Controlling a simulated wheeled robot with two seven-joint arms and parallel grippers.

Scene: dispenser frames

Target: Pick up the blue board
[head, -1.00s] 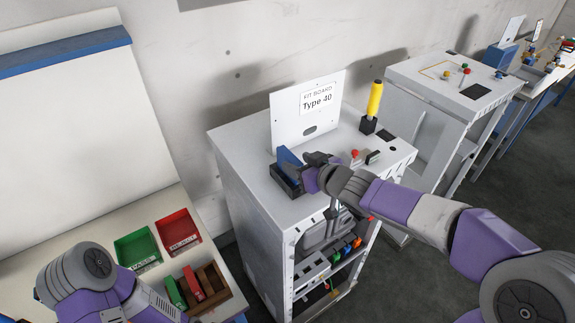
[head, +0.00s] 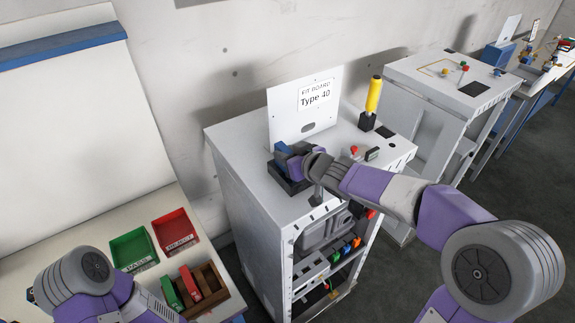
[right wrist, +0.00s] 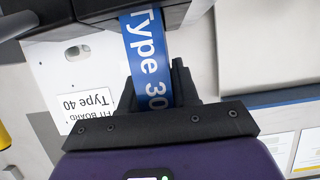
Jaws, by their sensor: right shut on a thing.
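The blue board (head: 281,156) stands upright in a black slot holder (head: 279,180) on top of the grey cabinet. In the right wrist view the board (right wrist: 150,55) shows white letters reading "Type 30". My right gripper (head: 287,155) is shut on the board from the right, and its dark fingers hide part of it. The board's lower end is by the black holder in the right wrist view; I cannot tell how deep it sits. My left arm shows at the lower left of the head view, but its gripper is out of view.
A white panel (head: 306,105) labelled "Type 40" stands behind the holder. A yellow-handled tool (head: 373,96) stands at the right of the cabinet top. Green (head: 133,249) and red (head: 176,231) trays and a wooden rack (head: 212,285) lie on the left table.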

